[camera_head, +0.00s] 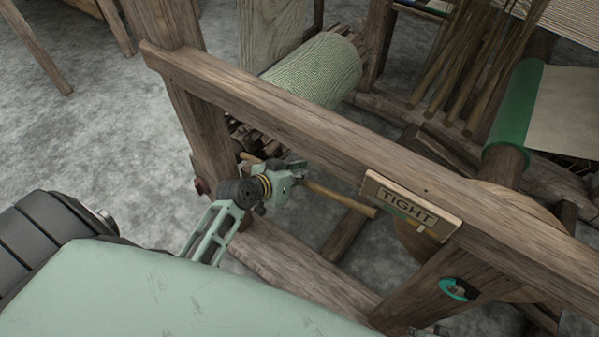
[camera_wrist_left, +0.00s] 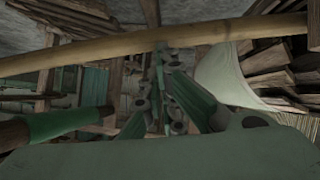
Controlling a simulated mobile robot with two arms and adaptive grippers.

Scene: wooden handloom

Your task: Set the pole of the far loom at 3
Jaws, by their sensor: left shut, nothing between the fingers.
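The pole (camera_head: 340,197) is a thin pale wooden rod running low behind the loom's front beam, its right end below the TIGHT sign (camera_head: 412,205). My left gripper (camera_head: 297,172) is shut and empty, close beside the pole's left part. I cannot tell whether they touch. In the left wrist view the pole (camera_wrist_left: 100,48) crosses the upper picture, just beyond the fingertips of my left gripper (camera_wrist_left: 163,62). No mark reading 3 is legible. My right gripper is not in view.
The thick wooden front beam (camera_head: 270,103) passes above and beyond my left gripper. A green-wrapped roller (camera_head: 515,110) and a woven cloth roll (camera_head: 318,70) lie behind it. A teal fitting (camera_head: 456,289) sits on the lower right post.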

